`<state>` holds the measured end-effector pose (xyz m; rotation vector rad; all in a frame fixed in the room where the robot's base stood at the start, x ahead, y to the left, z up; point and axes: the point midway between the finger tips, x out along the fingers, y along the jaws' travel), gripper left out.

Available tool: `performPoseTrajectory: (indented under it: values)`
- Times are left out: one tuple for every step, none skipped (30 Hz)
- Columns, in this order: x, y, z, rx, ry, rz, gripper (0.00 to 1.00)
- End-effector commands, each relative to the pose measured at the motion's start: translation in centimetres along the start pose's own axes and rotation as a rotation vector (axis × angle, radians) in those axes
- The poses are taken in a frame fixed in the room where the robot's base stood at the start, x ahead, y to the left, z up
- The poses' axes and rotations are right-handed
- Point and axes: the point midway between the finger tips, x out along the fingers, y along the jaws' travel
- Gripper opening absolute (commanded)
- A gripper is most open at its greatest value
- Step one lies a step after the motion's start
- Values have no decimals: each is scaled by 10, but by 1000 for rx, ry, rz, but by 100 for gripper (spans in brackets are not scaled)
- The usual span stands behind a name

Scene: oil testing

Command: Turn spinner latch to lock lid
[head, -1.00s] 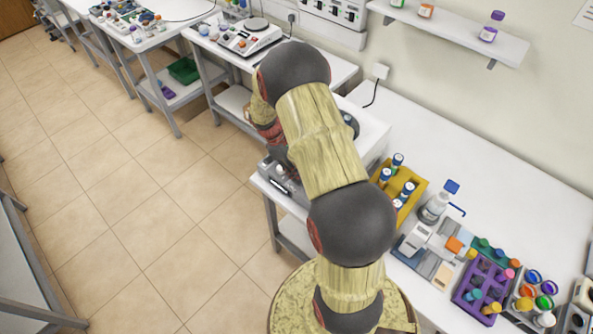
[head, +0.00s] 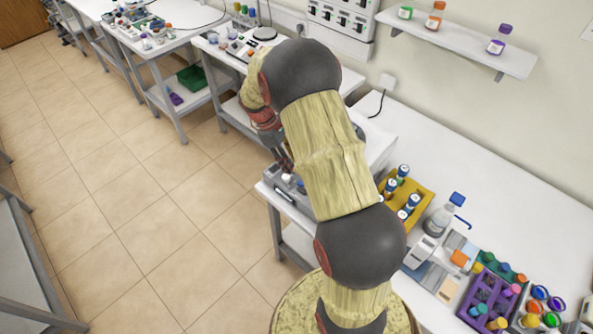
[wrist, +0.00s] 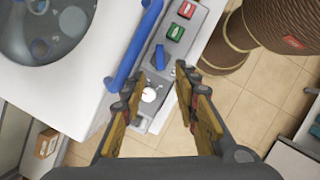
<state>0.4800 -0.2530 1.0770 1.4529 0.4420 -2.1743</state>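The spinner is a white machine, seen in the wrist view (wrist: 75,105) and partly behind my arm in the head view (head: 375,148). Its round clear lid (wrist: 55,30) lies flat at the upper left of the wrist view and looks closed. A long blue bar (wrist: 133,48) runs along the lid's front edge. A small blue latch (wrist: 159,57) sits on the grey front panel (wrist: 165,72). My gripper (wrist: 162,76) is open and empty above this panel. Its fingers straddle the panel around the white dial (wrist: 149,94), with the latch just beyond the fingertips.
Red (wrist: 187,9) and green (wrist: 175,32) switches sit on the panel beyond the latch. A yellow rack of bottles (head: 424,193) and a wash bottle (head: 445,213) stand on the bench right of the spinner. The tiled floor (head: 150,220) at the left is clear.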

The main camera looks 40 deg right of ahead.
Motion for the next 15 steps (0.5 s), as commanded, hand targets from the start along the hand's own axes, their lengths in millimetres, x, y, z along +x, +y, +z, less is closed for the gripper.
performPoseTrajectory:
  values:
    - [-7,1,-1,0,2,2,30]
    - [-9,0,0,0,1,2,30]
    - [-12,0,0,-1,0,1,30]
    - [-14,0,0,-1,0,0,30]
    - [-16,0,0,-1,0,0,30]
    - [-17,0,0,-1,0,0,30]
    - [-18,0,0,-2,0,0,30]
    - [-18,0,0,-2,0,0,30]
    - [-19,0,0,-2,0,0,30]
    - [-19,0,0,-1,0,0,30]
    - [-19,0,0,-1,0,0,30]
    - [-19,0,0,-1,0,0,30]
    - [-19,0,0,-1,0,0,30]
    - [-19,0,0,-1,0,0,30]
    - [-19,0,0,-1,0,0,31]
